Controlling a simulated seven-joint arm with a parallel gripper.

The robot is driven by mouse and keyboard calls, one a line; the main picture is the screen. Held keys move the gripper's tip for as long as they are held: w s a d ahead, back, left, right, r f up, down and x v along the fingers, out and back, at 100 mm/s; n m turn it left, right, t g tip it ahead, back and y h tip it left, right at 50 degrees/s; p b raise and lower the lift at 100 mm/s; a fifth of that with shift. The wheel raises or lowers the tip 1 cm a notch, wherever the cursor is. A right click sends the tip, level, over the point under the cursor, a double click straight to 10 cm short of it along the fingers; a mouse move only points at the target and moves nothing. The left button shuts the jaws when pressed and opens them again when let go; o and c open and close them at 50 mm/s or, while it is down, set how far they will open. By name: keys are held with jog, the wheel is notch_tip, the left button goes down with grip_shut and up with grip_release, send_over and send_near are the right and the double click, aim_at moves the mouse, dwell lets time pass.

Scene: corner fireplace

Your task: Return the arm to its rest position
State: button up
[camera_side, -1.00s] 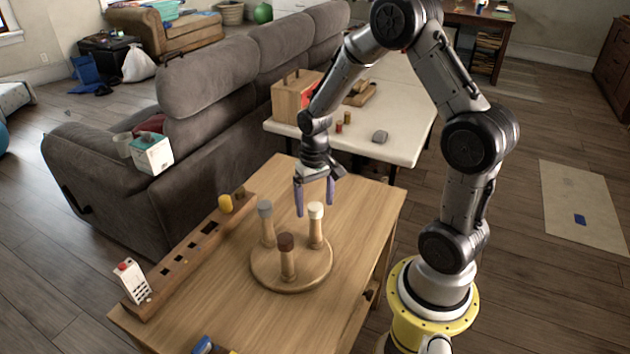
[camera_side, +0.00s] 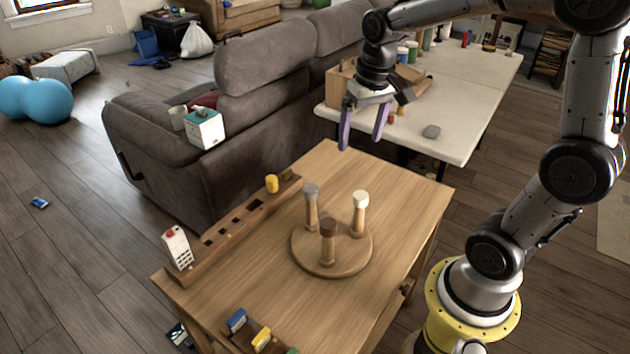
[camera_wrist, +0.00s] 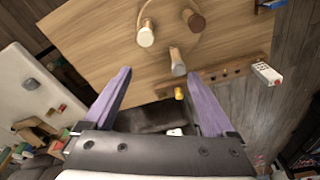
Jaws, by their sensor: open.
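My gripper (camera_side: 362,140) hangs above the far edge of the wooden table (camera_side: 390,205), its two purple fingers spread apart with nothing between them. In the wrist view the open fingers of my gripper (camera_wrist: 162,105) point towards the table (camera_wrist: 95,40). My arm reaches up from its yellow base at the right and bends over to the left. The gripper is clear of everything below it.
A round wooden stand (camera_side: 331,262) with three pegs, capped grey, white and brown, stands on the table. Behind are a white table (camera_side: 470,115) and a grey sofa (camera_side: 180,120).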

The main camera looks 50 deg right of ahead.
jog(key=s+a+r+n+t, duration=0.3)
jog(key=s+a+r, duration=0.3)
jog(key=s+a, duration=0.15)
jog(key=s+a+f+n+t, duration=0.1)
jog(key=s+f+n, duration=0.1)
jog(key=s, duration=0.5)
jog(key=shift+s+a+f, duration=0.15)
jog(key=shift+s+f, duration=0.05)
jog(key=shift+f, duration=0.25)
